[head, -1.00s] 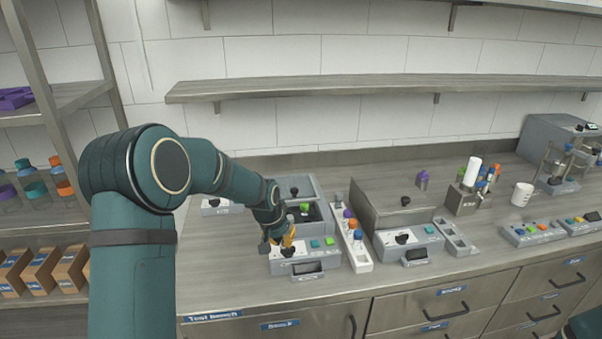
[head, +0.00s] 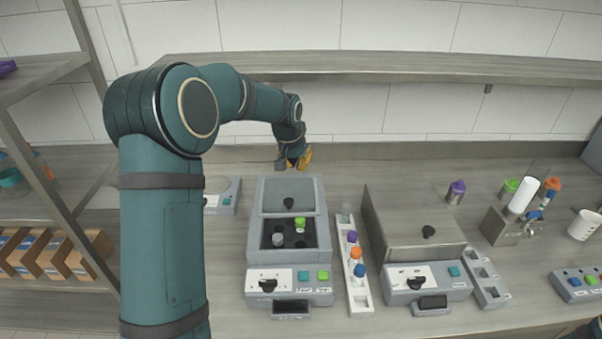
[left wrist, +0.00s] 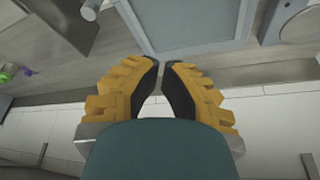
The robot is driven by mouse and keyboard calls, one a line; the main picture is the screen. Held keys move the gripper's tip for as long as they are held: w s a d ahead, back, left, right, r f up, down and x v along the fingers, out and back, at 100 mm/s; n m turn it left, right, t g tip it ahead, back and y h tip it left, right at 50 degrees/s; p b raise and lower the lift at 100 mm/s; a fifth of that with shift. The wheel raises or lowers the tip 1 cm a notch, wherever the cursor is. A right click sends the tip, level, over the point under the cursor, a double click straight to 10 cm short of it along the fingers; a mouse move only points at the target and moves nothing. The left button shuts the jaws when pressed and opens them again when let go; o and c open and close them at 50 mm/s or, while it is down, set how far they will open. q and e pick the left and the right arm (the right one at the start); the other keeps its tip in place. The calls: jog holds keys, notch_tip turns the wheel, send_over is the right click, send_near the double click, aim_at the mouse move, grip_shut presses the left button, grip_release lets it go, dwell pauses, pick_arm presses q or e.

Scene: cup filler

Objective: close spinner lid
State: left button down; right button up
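A grey bench machine (head: 254,225), which I take for the spinner, stands open on the counter. The dark well (head: 310,234) shows a green-capped vial (head: 300,224) and a grey one. My left gripper (head: 293,163) is just behind the lid's rear edge and holds nothing. Its fingertips (left wrist: 162,64) almost meet in the left wrist view, beside the grey lid panel (left wrist: 190,20). I cannot tell whether they touch the lid. My right gripper is out of view.
A vial rack (head: 359,297) stands right of the machine, then a second machine with a steel cover (head: 410,220). A small device (head: 222,190) is at the left. A shelf (head: 400,68) runs above. The counter behind the lid is narrow, against the wall.

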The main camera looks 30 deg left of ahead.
aim_at(299, 198)
pick_arm(q)
jog(key=x, duration=0.9)
jog(key=shift+f, duration=0.35)
jog(key=s, duration=0.3)
jog(key=shift+d, duration=0.15)
jog(key=shift+s, duration=0.25)
jog(key=shift+s+f, duration=0.15)
jog(key=shift+f, duration=0.05)
